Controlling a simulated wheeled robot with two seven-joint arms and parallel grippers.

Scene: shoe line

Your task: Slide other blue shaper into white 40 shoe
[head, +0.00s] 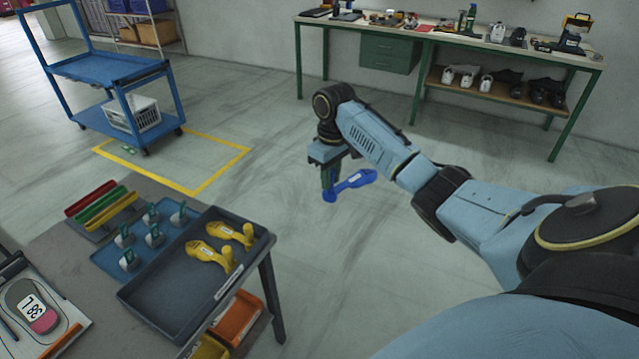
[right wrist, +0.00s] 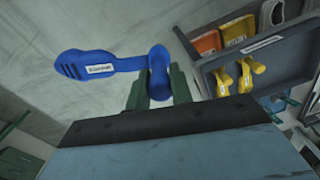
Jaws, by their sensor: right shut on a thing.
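My right gripper (head: 330,192) is shut on a blue shaper (head: 354,182) and holds it up over open floor, to the right of the table. In the right wrist view the blue shaper (right wrist: 98,66) has its knobbed end between the green fingers of the right gripper (right wrist: 160,88), and its broad slotted end sticks out to the left. White shoes (head: 467,77) stand on the lower shelf of the far bench, too small to read a size. No white 40 shoe can be made out nearby. My left gripper is not in view.
A dark tray (head: 160,312) on the near table holds two yellow shapers (head: 208,254). Left of it are a blue tray (head: 112,262) with several small green-topped pieces and a shoe-shaped display (head: 32,308). A blue cart (head: 100,68) stands at the back left. The middle floor is clear.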

